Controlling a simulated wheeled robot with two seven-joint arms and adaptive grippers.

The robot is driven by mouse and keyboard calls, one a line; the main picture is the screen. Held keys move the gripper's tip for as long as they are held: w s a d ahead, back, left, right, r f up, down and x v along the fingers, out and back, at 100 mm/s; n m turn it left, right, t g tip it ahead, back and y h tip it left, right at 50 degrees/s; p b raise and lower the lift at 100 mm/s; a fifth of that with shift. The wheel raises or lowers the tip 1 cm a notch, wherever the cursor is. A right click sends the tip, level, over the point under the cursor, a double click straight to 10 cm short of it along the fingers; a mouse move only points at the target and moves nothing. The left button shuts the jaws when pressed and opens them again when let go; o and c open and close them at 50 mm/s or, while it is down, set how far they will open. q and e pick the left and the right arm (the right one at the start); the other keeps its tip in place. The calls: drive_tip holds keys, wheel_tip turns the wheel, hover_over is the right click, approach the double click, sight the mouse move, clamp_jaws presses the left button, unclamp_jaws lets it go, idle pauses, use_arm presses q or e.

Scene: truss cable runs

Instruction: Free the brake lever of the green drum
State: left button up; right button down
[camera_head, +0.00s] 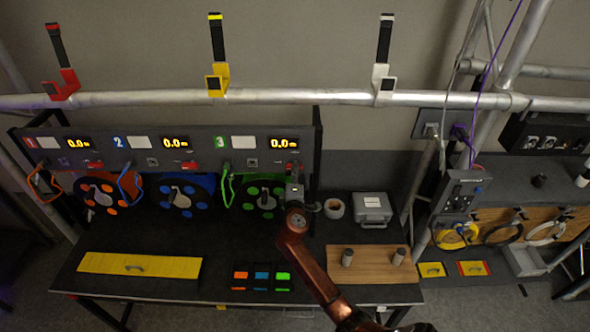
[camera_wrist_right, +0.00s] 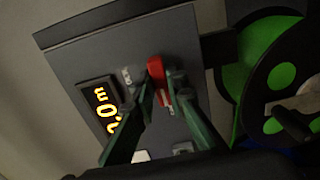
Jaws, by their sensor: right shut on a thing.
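The green drum (camera_head: 250,196) hangs under the panel section marked 3, and part of it shows at the right of the wrist view (camera_wrist_right: 283,75). The red brake lever (camera_wrist_right: 155,69) sits on the grey panel beside the lit display. My right gripper (camera_wrist_right: 161,88) has a fingertip on either side of the lever and is shut on it. In the head view my right gripper (camera_head: 294,182) is in front of the drum's right side and hides part of it. My left gripper is not in view.
A blue drum (camera_head: 177,204) and an orange drum (camera_head: 103,204) hang to the left. A tape roll (camera_head: 334,208) and a grey case (camera_head: 372,209) stand on the bench to the right. A yellow panel (camera_head: 160,265) and a wooden board (camera_head: 373,258) lie in front.

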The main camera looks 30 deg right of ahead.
idle(0.3)
drive_tip(key=c, duration=1.9)
unclamp_jaws()
drive_tip(key=shift+c, duration=0.2)
drive_tip(key=v, duration=1.2)
